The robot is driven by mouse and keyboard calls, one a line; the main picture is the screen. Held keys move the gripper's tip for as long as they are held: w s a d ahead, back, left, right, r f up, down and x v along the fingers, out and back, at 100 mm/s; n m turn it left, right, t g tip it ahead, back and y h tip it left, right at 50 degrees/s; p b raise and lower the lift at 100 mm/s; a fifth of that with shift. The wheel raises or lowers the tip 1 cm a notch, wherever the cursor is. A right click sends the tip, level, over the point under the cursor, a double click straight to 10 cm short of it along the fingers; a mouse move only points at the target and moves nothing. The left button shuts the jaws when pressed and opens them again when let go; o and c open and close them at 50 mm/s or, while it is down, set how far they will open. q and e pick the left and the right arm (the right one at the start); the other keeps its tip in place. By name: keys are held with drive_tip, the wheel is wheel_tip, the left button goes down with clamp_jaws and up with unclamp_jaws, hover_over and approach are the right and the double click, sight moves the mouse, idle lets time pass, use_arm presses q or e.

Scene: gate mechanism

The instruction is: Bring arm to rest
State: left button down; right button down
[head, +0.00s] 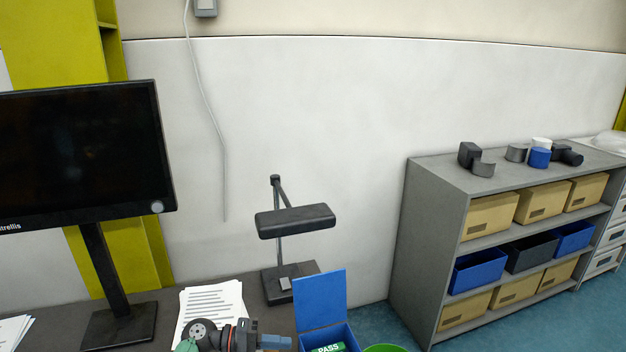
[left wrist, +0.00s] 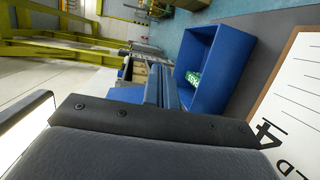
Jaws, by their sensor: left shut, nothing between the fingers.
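My left arm comes in at the bottom of the head view, over the desk's front part. Its gripper (head: 274,342) points to the right, beside the blue box (head: 320,302) marked PASS. In the left wrist view the two fingers (left wrist: 160,82) are shut together with nothing between them. The same blue box (left wrist: 214,62) stands just beyond and to the right of the fingertips there, with a green label inside. I cannot tell whether the fingers touch the box. My right gripper is in neither view.
A monitor (head: 85,155), a desk lamp (head: 295,220) and printed sheets (head: 210,305) stand or lie on the dark desk. A green rim (head: 385,348) shows at the bottom edge. A grey shelf (head: 425,240) with bins is at the right. Blue floor lies between desk and shelf.

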use_arm(q)
drive_tip(key=s+f+y, duration=0.1)
drive_tip(key=s+f, duration=0.1)
drive_tip(key=s, duration=0.1)
drive_tip(key=s+f+m+y, duration=0.1)
drive_tip(key=s+f+y, duration=0.1)
drive_tip(key=s+f, duration=0.1)
drive_tip(key=s+f+t+y, duration=0.1)
drive_tip(key=s+f, duration=0.2)
drive_tip(key=shift+s+d+f+y, duration=0.15)
drive_tip(key=shift+d+f+y, duration=0.05)
drive_tip(key=shift+y, duration=0.1)
drive_tip(key=s+a+f+m+t+y, duration=0.1)
drive_tip(key=s+a+f+y, duration=0.1)
drive_tip(key=s+a+y, duration=0.65)
drive_tip(key=s+a+f+m+t+y, duration=0.1)
drive_tip(key=s+a+y, duration=0.3)
drive_tip(key=s, duration=0.8)
drive_tip(key=s+d+f+g, duration=0.1)
drive_tip(key=f, duration=1.5)
drive_tip(key=s+d+f+g+h, duration=0.1)
drive_tip(key=s+d+f, duration=0.1)
drive_tip(key=f, duration=1.4)
drive_tip(key=shift+d, duration=0.2)
drive_tip(key=shift+s+a, duration=0.1)
